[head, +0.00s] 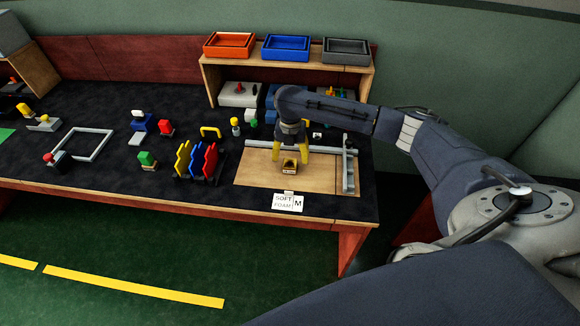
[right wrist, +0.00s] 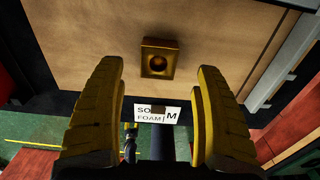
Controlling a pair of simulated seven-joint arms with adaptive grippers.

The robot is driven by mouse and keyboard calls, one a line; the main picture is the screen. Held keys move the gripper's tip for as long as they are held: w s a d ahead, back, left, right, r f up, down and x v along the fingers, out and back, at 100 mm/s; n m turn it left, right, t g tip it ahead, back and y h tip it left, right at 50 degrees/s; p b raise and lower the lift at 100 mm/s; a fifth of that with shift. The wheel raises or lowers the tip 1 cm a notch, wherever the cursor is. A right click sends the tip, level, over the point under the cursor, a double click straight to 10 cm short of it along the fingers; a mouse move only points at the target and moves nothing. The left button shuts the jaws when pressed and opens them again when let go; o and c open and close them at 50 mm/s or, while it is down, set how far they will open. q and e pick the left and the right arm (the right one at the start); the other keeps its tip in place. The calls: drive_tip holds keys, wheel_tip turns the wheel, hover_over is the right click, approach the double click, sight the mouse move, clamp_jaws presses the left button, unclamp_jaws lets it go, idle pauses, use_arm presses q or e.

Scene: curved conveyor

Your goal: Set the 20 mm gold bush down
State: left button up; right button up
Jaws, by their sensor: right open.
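The gold bush (head: 290,166) is a small square block with a round hole in its top. It sits on the light wooden board (head: 255,180) at the right of the table. It also shows in the right wrist view (right wrist: 160,59), ahead of the fingertips and apart from them. My right gripper (head: 290,158) is just above and behind the bush, its yellow fingers (right wrist: 160,80) spread wide with nothing between them. My left gripper is not in view.
A grey metal fence (head: 348,170) edges the board at its back and right. Coloured upright plates (head: 197,160) stand left of the board. A shelf with trays (head: 287,48) is behind.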

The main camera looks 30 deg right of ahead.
sight(290, 165)
drive_tip(key=shift+w+f, duration=0.1)
drive_tip(key=shift+f, duration=2.5)
drive_tip(key=shift+c, duration=0.4)
clamp_jaws()
drive_tip(key=shift+r, duration=0.1)
